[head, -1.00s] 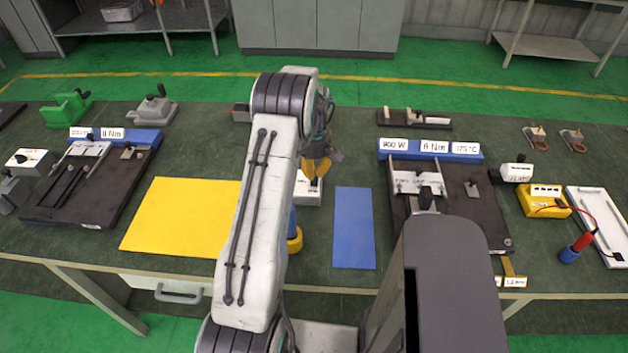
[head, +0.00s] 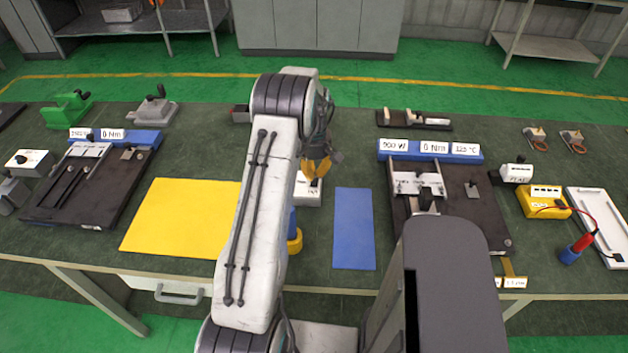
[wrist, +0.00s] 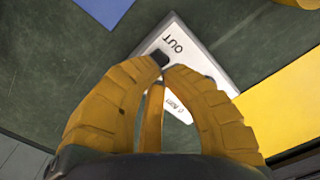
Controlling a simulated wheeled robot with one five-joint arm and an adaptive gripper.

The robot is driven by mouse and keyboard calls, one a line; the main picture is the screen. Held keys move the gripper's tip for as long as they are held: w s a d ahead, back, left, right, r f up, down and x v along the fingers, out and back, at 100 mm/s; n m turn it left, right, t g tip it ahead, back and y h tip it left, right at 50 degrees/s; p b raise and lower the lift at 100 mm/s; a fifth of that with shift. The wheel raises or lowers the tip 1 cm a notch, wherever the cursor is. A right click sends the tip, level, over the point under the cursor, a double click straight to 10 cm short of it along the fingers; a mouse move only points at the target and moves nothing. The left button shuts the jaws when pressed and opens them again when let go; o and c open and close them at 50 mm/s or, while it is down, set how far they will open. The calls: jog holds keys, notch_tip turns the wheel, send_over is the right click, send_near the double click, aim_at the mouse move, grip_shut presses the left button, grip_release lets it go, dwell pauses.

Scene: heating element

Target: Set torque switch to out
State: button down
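The torque switch is a small white box (head: 307,190) on the green bench, partly behind my arm in the head view. In the wrist view its white top (wrist: 205,66) shows the word OUT beside a black knob (wrist: 160,57); the other label is partly covered by my fingers. My gripper (head: 316,168) is low over the box. In the wrist view its yellow fingers (wrist: 162,72) are drawn together with their tips right at the knob, on the OUT side. I cannot tell whether they grip the knob or only touch it.
A yellow mat (head: 185,218) lies left and a blue mat (head: 353,228) right of the switch. A dark fixture with a blue display bar (head: 430,152) stands further right, another fixture (head: 90,180) at left. A yellow meter (head: 543,202) is at far right.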

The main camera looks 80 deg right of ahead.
aim_at(314, 184)
jog(key=shift+a+f+b, duration=0.1)
jog(key=shift+f+b, duration=1.5)
jog(key=shift+f, duration=0.45)
dwell(1.4)
jog(key=shift+r+p, duration=2.1)
jog(key=shift+r, duration=1.45)
